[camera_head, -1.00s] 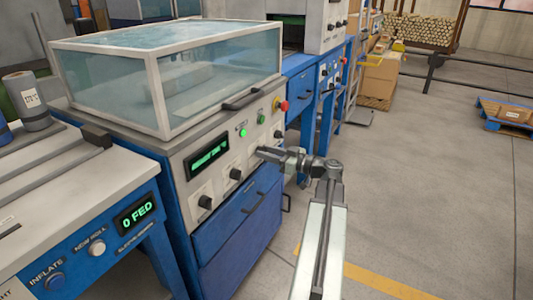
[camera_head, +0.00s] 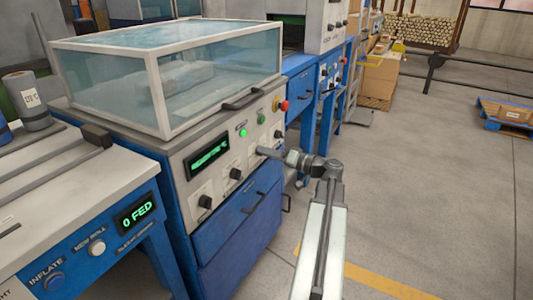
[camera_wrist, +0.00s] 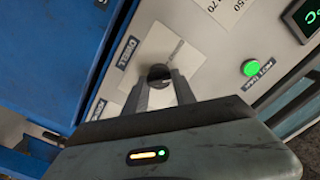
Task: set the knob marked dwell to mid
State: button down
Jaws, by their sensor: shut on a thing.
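The knob marked dwell (camera_wrist: 159,74) is a small dark round knob on a pale plate in the wrist view. The word DWELL (camera_wrist: 127,50) stands beside it, and the panel appears rotated there. The knob's pointer and its scale marks are too small to read. My gripper (camera_wrist: 160,82) is shut on the knob, with one finger on each side. In the head view my gripper (camera_head: 264,152) is at the right part of the machine's front panel (camera_head: 222,138) and hides the knob.
Two other black knobs (camera_head: 205,201) (camera_head: 235,174) sit to the left, below a green display (camera_head: 208,156). A green lit button (camera_head: 242,132) and a red button (camera_head: 281,105) are above. Blue drawers (camera_head: 236,228) lie below.

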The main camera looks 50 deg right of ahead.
jog(key=m, duration=0.8)
jog(key=shift+f+m, duration=0.1)
jog(key=shift+m, duration=0.3)
dwell(0.4)
jog(key=c, duration=1)
grip_release()
jog(key=v, duration=0.8)
jog(key=shift+w, duration=0.1)
jog(key=shift+f, duration=0.1)
